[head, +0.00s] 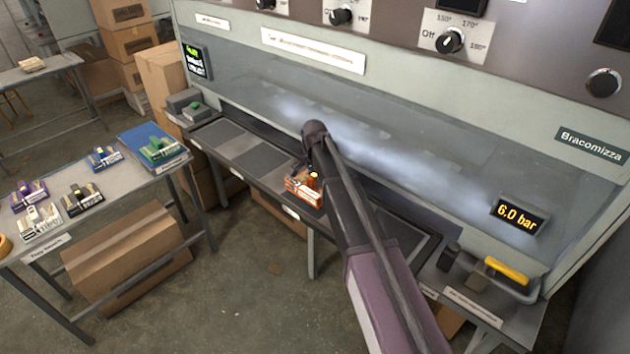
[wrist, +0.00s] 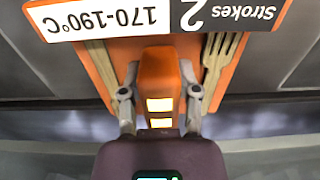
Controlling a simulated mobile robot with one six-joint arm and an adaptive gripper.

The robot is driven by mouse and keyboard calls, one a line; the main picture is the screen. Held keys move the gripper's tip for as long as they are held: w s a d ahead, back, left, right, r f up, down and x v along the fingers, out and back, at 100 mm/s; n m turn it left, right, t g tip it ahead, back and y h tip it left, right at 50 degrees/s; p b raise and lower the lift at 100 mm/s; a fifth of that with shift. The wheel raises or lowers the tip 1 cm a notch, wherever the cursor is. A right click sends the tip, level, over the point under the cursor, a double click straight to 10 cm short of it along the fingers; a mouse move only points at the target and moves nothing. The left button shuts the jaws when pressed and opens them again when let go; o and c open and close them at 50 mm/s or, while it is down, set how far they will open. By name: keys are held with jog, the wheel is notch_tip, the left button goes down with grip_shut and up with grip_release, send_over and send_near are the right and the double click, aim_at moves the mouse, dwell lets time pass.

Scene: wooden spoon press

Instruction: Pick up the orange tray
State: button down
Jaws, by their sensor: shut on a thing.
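The orange tray (head: 303,190) is at the front edge of the press bed, partly hidden by my arm in the head view. In the wrist view the tray (wrist: 105,62) fills the upper middle, with an upside-down label (wrist: 150,17) reading "2 Strokes" and "170-190°C". Wooden cutlery lies on both sides of its orange handle (wrist: 158,68), with a fork (wrist: 217,68) on the right. My gripper (wrist: 160,98) is shut on this handle, one finger on each side. It also shows in the head view (head: 311,174), small and dark. I cannot tell whether the tray touches the bed.
The press bed (head: 215,133) has dark plates left of the tray. A side table (head: 90,232) at left holds purple, white, black, blue and green trays. A yellow-handled thing (head: 507,270) sits at the bed's right. Cardboard boxes (head: 130,255) stand below; a glass shield (head: 400,130) rises behind.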

jog(key=s+d, duration=0.1)
jog(key=s, duration=0.4)
jog(key=s+d+r, duration=0.1)
jog(key=s, duration=0.4)
jog(key=s+d+p, duration=0.1)
jog(key=s, duration=0.4)
jog(key=shift+s+r, duration=0.15)
jog(key=shift+a, duration=0.1)
dwell(0.3)
